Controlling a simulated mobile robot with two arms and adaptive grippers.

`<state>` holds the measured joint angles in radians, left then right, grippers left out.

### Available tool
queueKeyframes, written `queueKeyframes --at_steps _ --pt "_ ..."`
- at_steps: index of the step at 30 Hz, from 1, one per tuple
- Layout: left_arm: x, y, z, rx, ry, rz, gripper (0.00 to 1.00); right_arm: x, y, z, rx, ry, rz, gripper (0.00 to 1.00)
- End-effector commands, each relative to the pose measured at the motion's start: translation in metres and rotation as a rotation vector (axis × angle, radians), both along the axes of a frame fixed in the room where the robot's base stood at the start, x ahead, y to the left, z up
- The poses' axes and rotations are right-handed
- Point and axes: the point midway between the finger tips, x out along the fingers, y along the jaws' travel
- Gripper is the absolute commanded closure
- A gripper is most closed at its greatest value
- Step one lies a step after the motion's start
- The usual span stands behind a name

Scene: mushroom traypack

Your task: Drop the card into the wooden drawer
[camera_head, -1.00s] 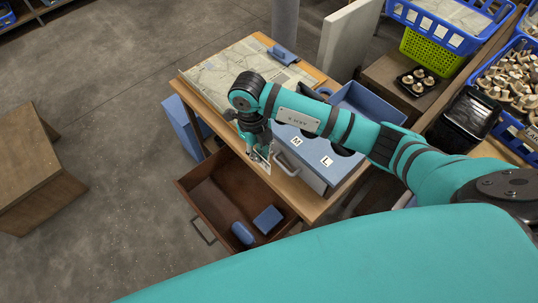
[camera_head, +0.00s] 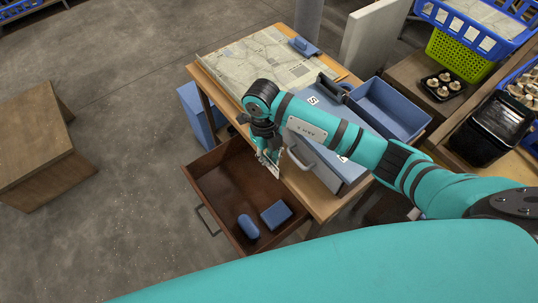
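The wooden drawer (camera_head: 225,185) is pulled out from the table, below its near left edge, with a reddish-brown inside. My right gripper (camera_head: 268,160) points down over the drawer's upper right side, close to the table edge. A thin whitish card (camera_head: 273,170) shows at its fingertips, seen nearly edge-on; the gripper appears shut on it. The card is small here, and the arm hides part of the area around it. My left gripper is not in view.
A blue rounded item (camera_head: 248,227) and a blue block (camera_head: 276,215) lie in the drawer. On the wooden table (camera_head: 325,207) are a map (camera_head: 265,60), a blue-grey box with a handle (camera_head: 335,173) and an open blue tray (camera_head: 390,105).

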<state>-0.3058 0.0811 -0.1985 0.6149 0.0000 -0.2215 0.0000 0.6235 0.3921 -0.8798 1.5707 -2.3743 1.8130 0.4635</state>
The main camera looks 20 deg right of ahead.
Motion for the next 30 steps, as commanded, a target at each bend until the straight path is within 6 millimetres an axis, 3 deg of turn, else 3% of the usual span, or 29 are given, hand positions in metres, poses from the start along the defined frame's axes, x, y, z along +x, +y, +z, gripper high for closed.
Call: queueKeyframes --at_steps 2,9,20,30 --pt "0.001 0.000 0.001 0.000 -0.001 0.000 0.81 0.000 0.000 0.001 0.000 0.000 0.000 1.00" --pt "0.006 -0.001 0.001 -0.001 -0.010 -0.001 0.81 0.000 0.000 0.001 0.000 0.000 0.000 0.68" --pt "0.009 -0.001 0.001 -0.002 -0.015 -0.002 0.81 0.002 0.000 0.007 0.000 -0.002 -0.001 0.67" --pt "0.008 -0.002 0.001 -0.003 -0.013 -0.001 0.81 0.010 0.003 0.072 0.000 -0.006 0.000 0.67"
